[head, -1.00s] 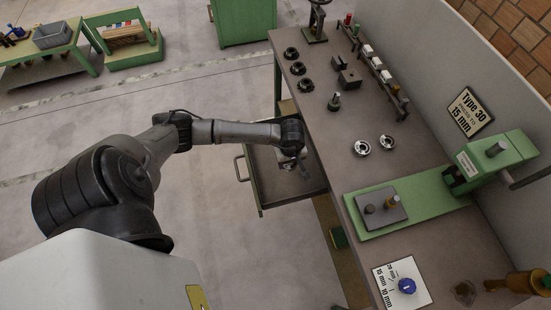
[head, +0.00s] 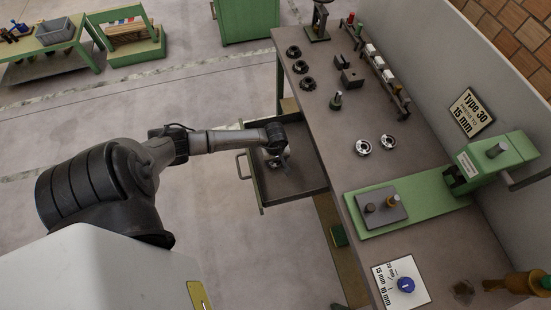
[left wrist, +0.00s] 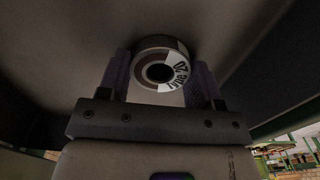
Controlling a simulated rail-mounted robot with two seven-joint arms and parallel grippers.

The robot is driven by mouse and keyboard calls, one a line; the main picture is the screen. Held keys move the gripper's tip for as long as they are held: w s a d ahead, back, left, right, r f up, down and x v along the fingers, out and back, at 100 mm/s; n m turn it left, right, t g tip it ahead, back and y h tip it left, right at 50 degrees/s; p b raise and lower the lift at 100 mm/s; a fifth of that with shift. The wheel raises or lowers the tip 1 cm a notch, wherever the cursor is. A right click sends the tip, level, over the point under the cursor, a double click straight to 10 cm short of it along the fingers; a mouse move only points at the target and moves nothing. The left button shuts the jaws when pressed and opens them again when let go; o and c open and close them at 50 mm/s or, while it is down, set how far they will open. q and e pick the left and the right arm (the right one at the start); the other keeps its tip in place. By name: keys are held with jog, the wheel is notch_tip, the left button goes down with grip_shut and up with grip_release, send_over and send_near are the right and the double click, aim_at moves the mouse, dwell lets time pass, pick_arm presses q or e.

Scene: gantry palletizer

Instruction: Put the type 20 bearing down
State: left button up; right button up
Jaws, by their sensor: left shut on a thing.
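My left gripper (head: 281,161) is over the open drawer (head: 305,181), at the left side of the bench. In the left wrist view the gripper (left wrist: 160,88) is shut on the type 20 bearing (left wrist: 146,57), a round ring with a dark centre hole and a white label with partly readable "Type 20" lettering. The fingers hold it from both sides. In the head view the bearing is too small and covered to make out. Whether it touches the drawer floor I cannot tell. My right gripper is not in view.
The bench top (head: 345,125) carries several dark rings (head: 306,84) and two shiny rings (head: 362,147). A dial plate (head: 402,284) lies at the front. The floor left of the drawer is clear.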

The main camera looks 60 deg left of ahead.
pick_arm(q)
jog(key=shift+f, duration=0.1)
jog(key=o, duration=1)
